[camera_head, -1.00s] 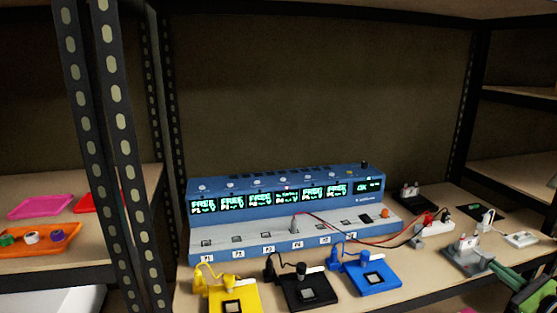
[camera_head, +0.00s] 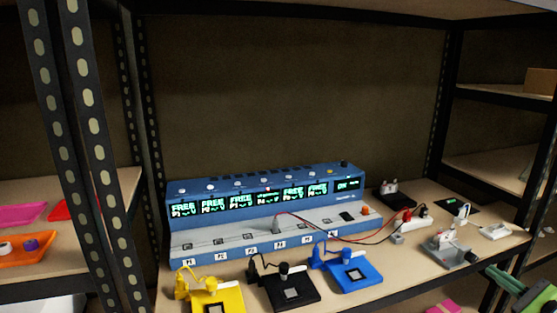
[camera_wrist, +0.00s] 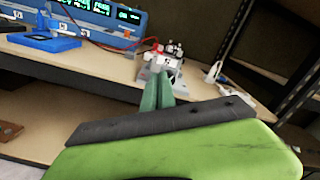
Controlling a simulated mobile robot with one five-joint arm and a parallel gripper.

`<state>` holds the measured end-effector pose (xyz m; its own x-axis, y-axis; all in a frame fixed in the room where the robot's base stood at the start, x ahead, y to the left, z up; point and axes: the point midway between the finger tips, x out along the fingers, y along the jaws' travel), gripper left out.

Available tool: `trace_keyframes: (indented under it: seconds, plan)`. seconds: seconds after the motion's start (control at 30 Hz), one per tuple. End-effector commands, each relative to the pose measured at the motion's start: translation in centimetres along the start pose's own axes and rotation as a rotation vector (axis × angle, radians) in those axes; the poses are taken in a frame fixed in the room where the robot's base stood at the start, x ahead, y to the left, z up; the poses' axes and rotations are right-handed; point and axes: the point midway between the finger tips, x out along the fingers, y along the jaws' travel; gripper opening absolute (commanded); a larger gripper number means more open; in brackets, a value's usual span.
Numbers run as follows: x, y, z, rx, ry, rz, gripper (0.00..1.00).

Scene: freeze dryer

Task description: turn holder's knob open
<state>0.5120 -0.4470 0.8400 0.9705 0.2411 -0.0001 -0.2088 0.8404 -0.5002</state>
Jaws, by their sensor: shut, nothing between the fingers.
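A grey metal holder (camera_head: 458,256) with a whitish vial-like piece stands near the shelf board's front edge at the right. In the wrist view the holder (camera_wrist: 157,68) is straight beyond my fingertips; small dark and light parts on top are too small to tell which is the knob. My gripper (camera_wrist: 158,78) has its green fingers shut together and empty, pointing at the holder. The fingertips overlap its lower front in the picture; I cannot tell if they touch. In the head view my gripper (camera_head: 490,272) is at the lower right, just in front of the holder.
A blue multi-display unit (camera_head: 265,220) stands behind yellow (camera_head: 215,298), black (camera_head: 290,292) and blue (camera_head: 358,272) socket blocks. Red and black wires run to a white connector block (camera_head: 416,224). A white pad (camera_head: 495,231) lies right of the holder. A dark upright post (camera_head: 97,150) stands left.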

Motion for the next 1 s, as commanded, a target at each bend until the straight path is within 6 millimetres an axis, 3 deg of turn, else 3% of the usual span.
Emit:
trace_keyframes:
  seconds: [0.1, 0.27, 0.7, 1.0]
  plan:
    - [-0.7, -2.1, -0.2, 0.0, 0.001, -0.002, 0.0]
    - [-0.3, -1.7, -0.3, 0.0, 0.0, 0.0, 0.0]
    - [5.4, -1.7, -0.3, 0.0, 0.0, 0.001, 0.0]
    - [6.3, -1.8, -0.3, 0.0, 0.001, -0.001, 0.0]
